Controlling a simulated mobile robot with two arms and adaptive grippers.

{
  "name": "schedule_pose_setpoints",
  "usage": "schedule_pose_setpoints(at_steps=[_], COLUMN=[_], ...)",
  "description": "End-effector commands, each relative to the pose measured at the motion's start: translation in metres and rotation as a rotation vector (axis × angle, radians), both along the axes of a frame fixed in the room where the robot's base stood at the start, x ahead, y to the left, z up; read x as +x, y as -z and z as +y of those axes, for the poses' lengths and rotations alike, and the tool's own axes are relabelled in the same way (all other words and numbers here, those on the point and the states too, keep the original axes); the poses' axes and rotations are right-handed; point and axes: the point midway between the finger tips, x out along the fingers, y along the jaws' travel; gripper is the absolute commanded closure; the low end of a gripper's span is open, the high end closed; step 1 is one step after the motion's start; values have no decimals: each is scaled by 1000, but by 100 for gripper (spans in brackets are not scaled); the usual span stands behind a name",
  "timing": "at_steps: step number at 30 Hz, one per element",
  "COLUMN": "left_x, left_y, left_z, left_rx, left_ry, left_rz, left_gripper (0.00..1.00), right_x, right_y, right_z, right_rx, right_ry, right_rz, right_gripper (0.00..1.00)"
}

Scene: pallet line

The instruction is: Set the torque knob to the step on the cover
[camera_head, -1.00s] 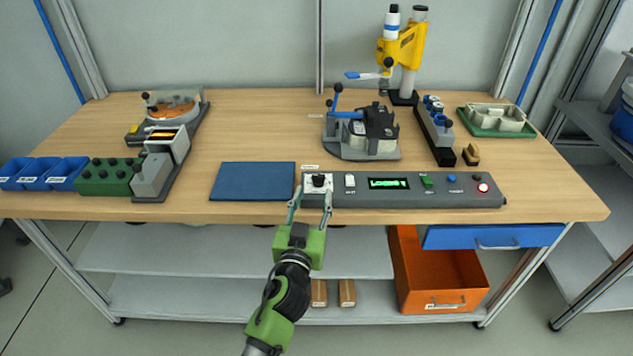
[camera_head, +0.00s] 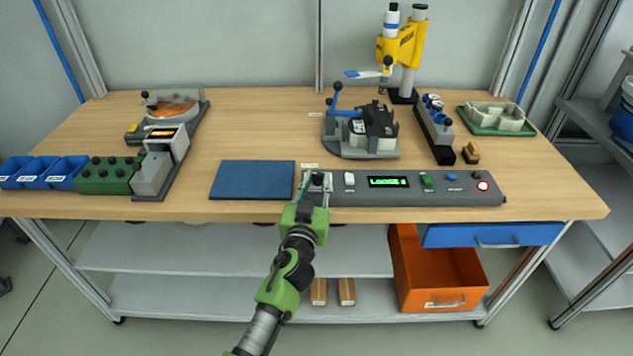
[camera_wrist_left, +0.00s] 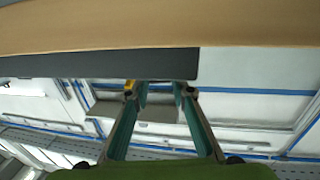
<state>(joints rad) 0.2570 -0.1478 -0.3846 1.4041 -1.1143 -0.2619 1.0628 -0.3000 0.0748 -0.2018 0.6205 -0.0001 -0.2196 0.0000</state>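The torque knob (camera_head: 318,178) is a small black knob on a pale plate at the left end of the grey control box (camera_head: 410,197). The green display (camera_head: 388,182) appears to read "LOOSE" and a digit too small to be sure of. My left gripper (camera_head: 317,183) is at the knob, with one finger on each side and apparently a gap. In the left wrist view its fingers (camera_wrist_left: 160,88) are apart and point at the dark box edge (camera_wrist_left: 100,66); the knob is not visible there. I cannot make out which part is the cover, or any step on it. My right gripper is out of view.
A blue mat (camera_head: 252,180) lies left of the box. Behind it stands a clamp fixture (camera_head: 362,152) with a blue lever. A white button (camera_head: 349,179) sits close right of the knob.

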Motion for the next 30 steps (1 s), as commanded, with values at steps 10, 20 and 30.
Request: schedule_pose_setpoints(at_steps=[10,20,30], left_x=[0,3,7], left_y=[-3,-4,1], left_z=[3,11,15], left_rx=[3,10,7], left_ry=[61,292,541], left_rz=[1,2,1], left_gripper=[99,99,99], right_x=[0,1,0], right_y=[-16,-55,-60], right_z=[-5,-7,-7], right_rx=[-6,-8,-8], right_ry=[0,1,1], right_rz=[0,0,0], right_gripper=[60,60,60])
